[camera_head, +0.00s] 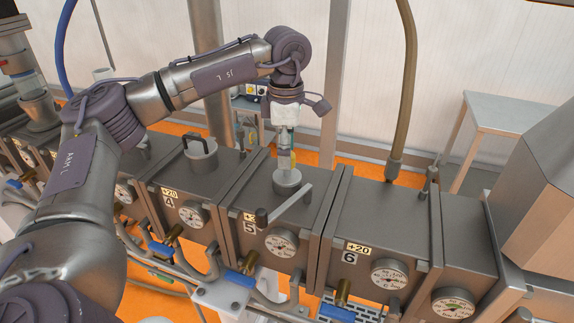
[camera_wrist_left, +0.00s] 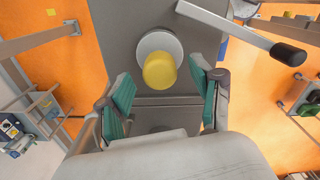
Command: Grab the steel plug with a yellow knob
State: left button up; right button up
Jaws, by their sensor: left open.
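The steel plug (camera_wrist_left: 148,44) is a round grey disc with a yellow knob (camera_wrist_left: 159,71) on top, seen in the left wrist view. In the head view the plug (camera_head: 287,181) sits on top of the grey block marked 5. My left gripper (camera_head: 287,160) points down right above it, and the knob is mostly hidden there by the fingers. In the left wrist view my left gripper (camera_wrist_left: 160,92) is open, with teal finger pads on both sides of the knob and slightly nearer the camera edge. The pads do not touch the knob. My right gripper is not in view.
A lever with a black handle (camera_head: 262,216) lies across block 5 close to the plug; it also shows in the wrist view (camera_wrist_left: 287,54). Block 4 carries a black-handled plug (camera_head: 200,147). Gauges (camera_head: 281,243) line the front.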

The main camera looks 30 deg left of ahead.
pick_arm(q)
jog(key=shift+f, duration=0.8)
grip_shut()
jog(key=shift+r, duration=0.2)
